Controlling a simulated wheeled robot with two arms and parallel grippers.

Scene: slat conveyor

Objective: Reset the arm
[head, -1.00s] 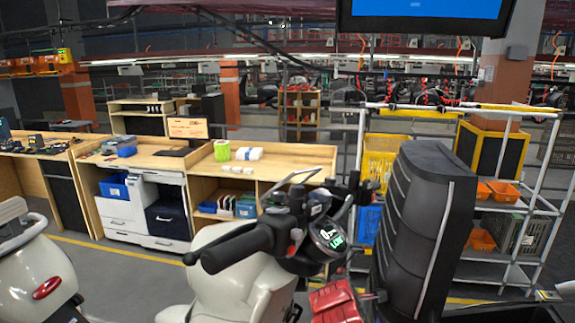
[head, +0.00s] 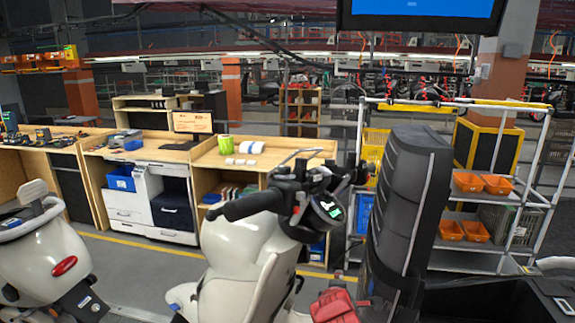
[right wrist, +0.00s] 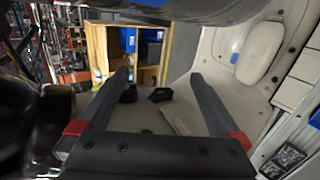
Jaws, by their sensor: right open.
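In the right wrist view my right gripper (right wrist: 160,80) is open, its two dark fingers spread with red marks at their bases. Nothing is between the fingers. White scooter body panels (right wrist: 265,50) lie beyond and to the right of the fingers; I cannot tell the exact gap. In the head view neither gripper shows. A white scooter (head: 235,250) with black handlebars and a lit display stands in the middle. My left gripper is out of view.
A second white scooter (head: 45,260) stands at the left. A tall black ribbed object (head: 408,190) and a red part (head: 335,306) are right of the middle scooter. Behind are wooden workbenches (head: 95,150) and a wheeled rack (head: 495,257) with orange bins (head: 468,182).

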